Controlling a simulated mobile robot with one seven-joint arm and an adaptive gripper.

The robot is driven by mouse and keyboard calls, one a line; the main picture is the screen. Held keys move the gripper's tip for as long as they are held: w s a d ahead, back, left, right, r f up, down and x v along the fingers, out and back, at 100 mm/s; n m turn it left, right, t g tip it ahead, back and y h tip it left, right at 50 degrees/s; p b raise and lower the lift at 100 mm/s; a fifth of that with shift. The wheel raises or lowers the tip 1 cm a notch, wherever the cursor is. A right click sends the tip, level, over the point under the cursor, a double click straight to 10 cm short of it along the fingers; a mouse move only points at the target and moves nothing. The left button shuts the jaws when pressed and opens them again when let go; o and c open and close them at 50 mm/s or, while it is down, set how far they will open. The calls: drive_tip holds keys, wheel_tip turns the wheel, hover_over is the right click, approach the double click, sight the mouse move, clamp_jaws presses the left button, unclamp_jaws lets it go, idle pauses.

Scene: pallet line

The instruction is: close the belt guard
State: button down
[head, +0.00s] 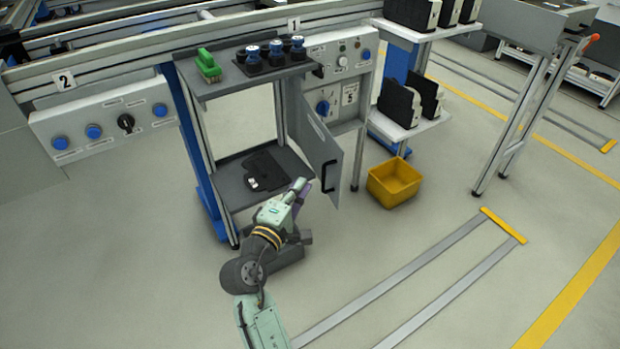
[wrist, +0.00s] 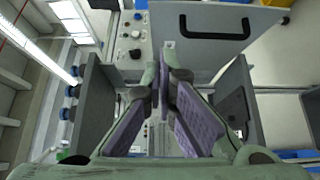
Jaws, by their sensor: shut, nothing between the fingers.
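The belt guard (head: 316,145) looks to be the grey hinged panel with a black handle (head: 328,177) on the right side of the workstation frame. It stands swung open, out from the frame. In the wrist view the grey panel (wrist: 222,52) crosses the top right, with its black handle (wrist: 214,34) near the top edge. My gripper (head: 300,187) is in front of the frame opening, just left of the handle in the head view. Its purple-padded fingers (wrist: 167,62) are shut and empty. They appear apart from the panel and handle.
A lower shelf (head: 236,187) with a dark item and small white parts lies behind my gripper. An upper shelf (head: 218,88) holds a green object and several blue-topped parts. A yellow bin (head: 395,183) stands on the floor right of the panel. The floor in front is clear.

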approach(336, 148)
drive_tip(key=w+a, duration=0.2)
drive_tip(key=w, duration=0.1)
drive_tip(key=shift+w+d+p, duration=0.35)
drive_tip(key=shift+w+d, duration=0.05)
drive_tip(key=shift+d, duration=0.5)
drive_tip(key=shift+w+d+p, duration=0.3)
drive_tip(key=shift+w+d, duration=0.1)
drive_tip(key=shift+d, duration=0.45)
